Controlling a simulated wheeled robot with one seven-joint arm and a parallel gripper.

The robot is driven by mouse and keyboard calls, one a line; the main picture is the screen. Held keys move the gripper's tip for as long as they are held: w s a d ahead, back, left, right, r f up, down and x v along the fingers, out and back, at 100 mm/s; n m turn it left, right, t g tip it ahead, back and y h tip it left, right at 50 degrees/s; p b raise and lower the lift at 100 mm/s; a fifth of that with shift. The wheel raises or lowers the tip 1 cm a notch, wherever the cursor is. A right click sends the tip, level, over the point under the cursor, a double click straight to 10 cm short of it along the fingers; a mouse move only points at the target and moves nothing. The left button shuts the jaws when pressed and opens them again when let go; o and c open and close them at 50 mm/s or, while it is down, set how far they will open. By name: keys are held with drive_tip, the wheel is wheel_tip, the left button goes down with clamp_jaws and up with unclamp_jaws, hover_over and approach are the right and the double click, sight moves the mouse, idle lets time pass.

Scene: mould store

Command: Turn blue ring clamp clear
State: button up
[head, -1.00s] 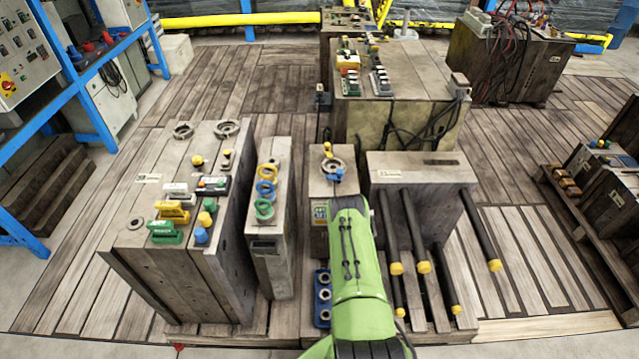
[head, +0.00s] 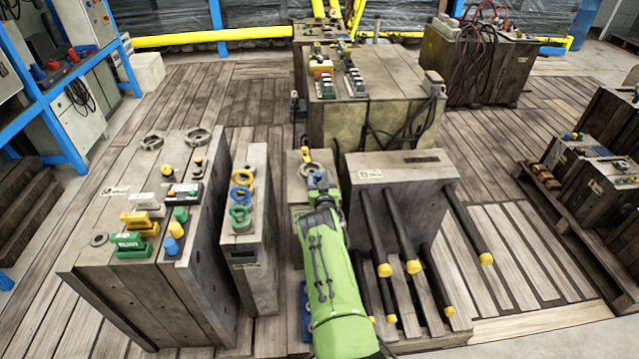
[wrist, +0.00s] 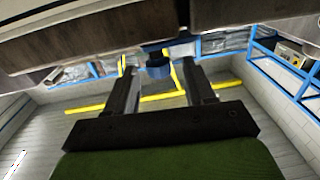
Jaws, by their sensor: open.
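The blue clamp (head: 321,179) sits at a grey metal ring (head: 311,168) on top of the narrow middle mould block (head: 294,186). A small yellow-topped part (head: 305,150) stands just behind the ring. My gripper (head: 320,189) is at the near side of the clamp, at the end of my green arm, which hides the front of the block. In the wrist view, a blue cylindrical part (wrist: 158,68) shows between the two dark fingertips of my gripper (wrist: 157,72). The fingers are apart, with gaps visible on both sides. Contact cannot be told.
A narrow block to the left carries yellow, blue and green rings (head: 239,214). A wide block (head: 110,262) with coloured clamps stands further left. To the right, a block (head: 405,165) has long dark rods with yellow ends. A larger block (head: 385,120) with cables stands behind.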

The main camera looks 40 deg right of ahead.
clamp_jaws()
drive_tip(key=shift+s+d+r+n+t+y, duration=0.1)
drive_tip(key=shift+d+n+t+y, duration=0.1)
drive_tip(key=shift+n+t+y, duration=0.35)
drive_tip(key=shift+s+d+n+t+y, duration=0.2)
drive_tip(key=shift+n+y, duration=0.25)
drive_tip(key=shift+y, duration=0.3)
drive_tip(key=shift+w+n+t+y, duration=0.15)
drive_tip(key=shift+n+t+y, duration=0.4)
drive_tip(key=shift+y, duration=0.35)
unclamp_jaws()
drive_tip(key=shift+a, duration=0.1)
drive_tip(key=p+v, duration=0.9)
drive_tip(key=v, duration=0.7)
